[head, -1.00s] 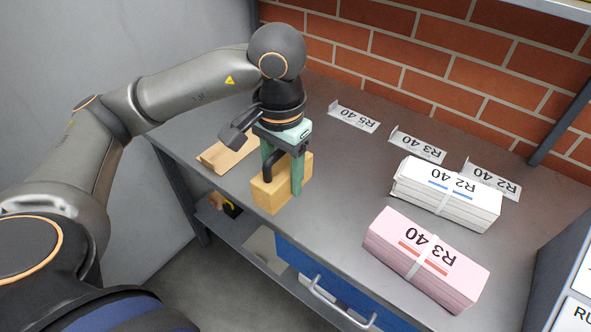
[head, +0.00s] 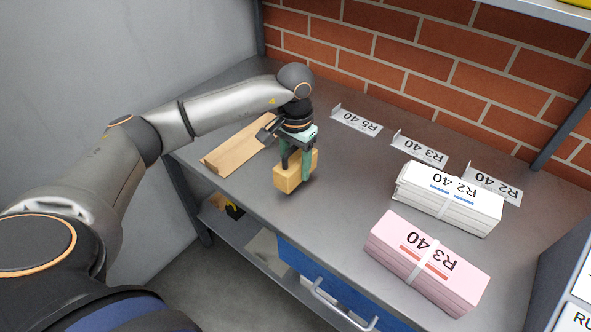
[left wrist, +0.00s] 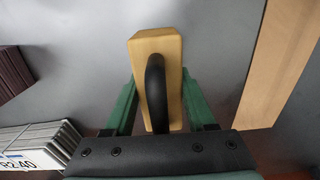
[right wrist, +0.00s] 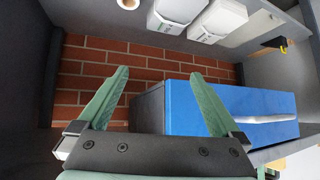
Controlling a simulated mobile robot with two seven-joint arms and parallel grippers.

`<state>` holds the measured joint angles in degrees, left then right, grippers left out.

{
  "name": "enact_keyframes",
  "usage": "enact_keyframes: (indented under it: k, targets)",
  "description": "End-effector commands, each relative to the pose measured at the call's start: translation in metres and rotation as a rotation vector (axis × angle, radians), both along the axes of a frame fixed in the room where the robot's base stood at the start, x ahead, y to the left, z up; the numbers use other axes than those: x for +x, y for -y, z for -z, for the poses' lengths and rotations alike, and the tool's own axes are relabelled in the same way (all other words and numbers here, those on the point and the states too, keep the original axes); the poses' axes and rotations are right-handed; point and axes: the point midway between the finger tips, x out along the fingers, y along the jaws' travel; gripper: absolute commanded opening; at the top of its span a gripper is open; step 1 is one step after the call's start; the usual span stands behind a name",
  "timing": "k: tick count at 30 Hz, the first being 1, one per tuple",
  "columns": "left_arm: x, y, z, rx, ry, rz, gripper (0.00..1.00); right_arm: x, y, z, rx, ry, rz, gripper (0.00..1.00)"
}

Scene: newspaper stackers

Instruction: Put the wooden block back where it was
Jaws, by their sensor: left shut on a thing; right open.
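The wooden block (head: 288,180) is a light yellowish piece with a black handle, seen also in the left wrist view (left wrist: 158,45). My left gripper (head: 297,163) has its green fingers closed on either side of the block. The block is upright over the left part of the grey tabletop, to the right of a flat wooden board. I cannot tell whether its underside touches the table. My right gripper (right wrist: 160,76) shows only in the right wrist view, open and empty, facing a blue drawer and a brick wall.
The flat wooden board (head: 235,147) lies at the table's left. A pink bundle (head: 425,262) and a white bundle (head: 448,198) stand at the right. The table's middle is clear. The blue drawer (head: 330,290) is below.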

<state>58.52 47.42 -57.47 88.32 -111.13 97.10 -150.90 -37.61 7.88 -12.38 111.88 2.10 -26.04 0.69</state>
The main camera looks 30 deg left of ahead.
Motion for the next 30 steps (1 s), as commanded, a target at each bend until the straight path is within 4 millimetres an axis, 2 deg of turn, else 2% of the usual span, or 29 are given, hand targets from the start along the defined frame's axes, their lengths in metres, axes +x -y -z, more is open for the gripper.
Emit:
enact_keyframes:
  k: [4,15,16,23,30]
  targets:
    - [-0.001,0.0,0.019,-0.001,-0.002,0.001,0.0,0.001,0.001,-0.004,-0.001,0.003,0.002,1.0]
    - [0.0,0.0,0.025,0.0,0.001,0.001,0.0,0.0,0.001,0.003,-0.001,0.002,0.003,1.0]
    - [-0.001,0.0,0.024,0.0,0.0,0.001,0.59,0.0,0.001,0.001,-0.001,0.001,0.003,1.0]
    - [-0.001,0.0,0.023,0.0,-0.001,0.001,0.85,0.0,0.001,0.0,0.0,0.001,0.003,1.0]
    - [-0.001,0.0,0.023,0.0,-0.001,0.0,0.86,0.001,0.0,-0.001,0.002,0.002,0.002,1.0]
